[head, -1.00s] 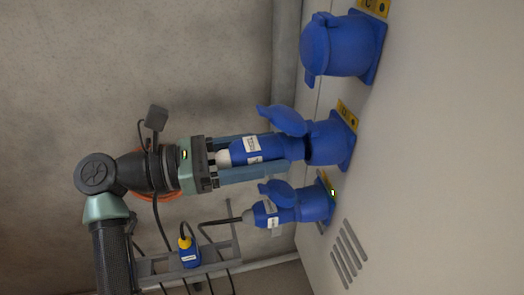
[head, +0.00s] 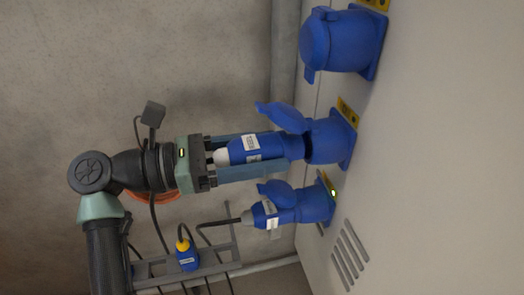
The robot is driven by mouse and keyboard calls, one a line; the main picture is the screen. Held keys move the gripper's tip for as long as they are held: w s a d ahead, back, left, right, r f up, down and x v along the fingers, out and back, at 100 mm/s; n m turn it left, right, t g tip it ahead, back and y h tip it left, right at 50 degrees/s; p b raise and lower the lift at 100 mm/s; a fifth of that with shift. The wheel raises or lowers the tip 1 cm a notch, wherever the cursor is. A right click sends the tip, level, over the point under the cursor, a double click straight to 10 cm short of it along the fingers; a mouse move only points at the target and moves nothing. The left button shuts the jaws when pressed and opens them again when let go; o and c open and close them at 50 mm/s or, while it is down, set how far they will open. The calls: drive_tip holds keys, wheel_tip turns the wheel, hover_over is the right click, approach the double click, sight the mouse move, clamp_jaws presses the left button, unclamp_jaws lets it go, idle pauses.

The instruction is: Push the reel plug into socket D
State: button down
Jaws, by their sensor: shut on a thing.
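My gripper (head: 288,155) is shut on a blue plug (head: 262,148) with a white label and a pale rear end. The plug lies sideways in the picture, its front at the mouth of the middle blue socket (head: 330,140). That socket's lid (head: 281,117) is swung open. A dark line shows where plug and socket meet; how deep the plug sits cannot be told. The yellow tag (head: 347,112) by this socket is too small to read, so I cannot confirm that it is D.
A closed blue socket (head: 342,40) is above. Below, another socket (head: 316,205) holds a blue plug (head: 265,214) with a black cable, beside a green light. A grey rack (head: 215,262) with a blue-yellow connector (head: 187,256) stands lower left. The pale panel (head: 440,150) has vent slots.

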sight(283, 148)
drive_tip(key=shift+w+d+b, duration=0.15)
drive_tip(key=shift+d+b, duration=0.2)
drive_tip(key=shift+d, duration=0.4)
drive_tip(key=shift+w+d+b, duration=0.15)
drive_tip(key=shift+d+b, duration=0.2)
drive_tip(key=shift+d, duration=0.4)
idle(0.3)
unclamp_jaws()
drive_tip(key=shift+d, duration=0.15)
